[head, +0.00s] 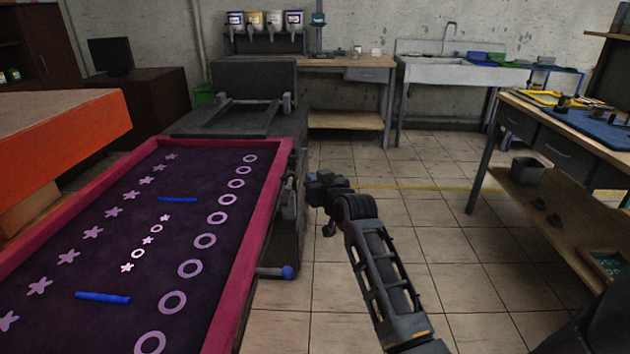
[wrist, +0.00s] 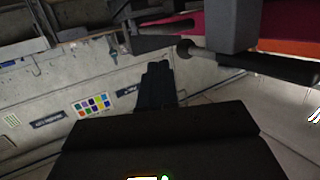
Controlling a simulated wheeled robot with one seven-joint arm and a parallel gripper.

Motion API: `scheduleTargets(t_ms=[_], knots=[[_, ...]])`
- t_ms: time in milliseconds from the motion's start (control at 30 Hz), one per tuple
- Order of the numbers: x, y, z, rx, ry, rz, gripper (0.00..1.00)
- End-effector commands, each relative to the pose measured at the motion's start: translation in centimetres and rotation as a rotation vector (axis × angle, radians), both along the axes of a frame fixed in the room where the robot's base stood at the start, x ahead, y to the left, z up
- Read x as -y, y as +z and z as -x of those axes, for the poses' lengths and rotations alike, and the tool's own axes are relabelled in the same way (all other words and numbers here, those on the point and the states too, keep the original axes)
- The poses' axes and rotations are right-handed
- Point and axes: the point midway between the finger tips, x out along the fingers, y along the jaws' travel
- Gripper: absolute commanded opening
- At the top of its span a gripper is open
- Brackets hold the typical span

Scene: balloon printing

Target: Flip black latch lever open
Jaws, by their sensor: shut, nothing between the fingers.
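A black latch lever (wrist: 282,68) shows at the upper right of the wrist view, running sideways from a grey block (wrist: 234,22). In the head view the dark latch parts (head: 289,199) sit on the right side of the machine, beside the pink-red frame (head: 256,232). They are too small there to tell the lever's exact position. My gripper (head: 318,188) is just right of these parts in the head view. In the wrist view its dark fingers (wrist: 156,72) are together and empty, left of and apart from the black lever.
The pink-red frame holds a dark purple sheet (head: 120,235) with printed stars and rings. A rod with a blue knob (head: 288,272) sticks out below the frame's right side. An orange board (head: 60,130) is at the left. Tiled floor (head: 400,160) is clear right of the machine.

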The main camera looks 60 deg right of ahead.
Motion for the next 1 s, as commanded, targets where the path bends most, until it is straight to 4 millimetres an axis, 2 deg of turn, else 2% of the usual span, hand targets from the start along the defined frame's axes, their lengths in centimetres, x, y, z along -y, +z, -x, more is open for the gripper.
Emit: scheduleTargets(t_ms=[67, 700, 1000], knots=[[-0.1, 0.4, -0.1, 0.000, 0.001, 0.000, 0.00], [-1.8, 1.8, 8.8, -0.002, -0.001, 0.000, 0.00], [-2.0, 2.1, 9.6, -0.001, 0.001, 0.001, 0.00]])
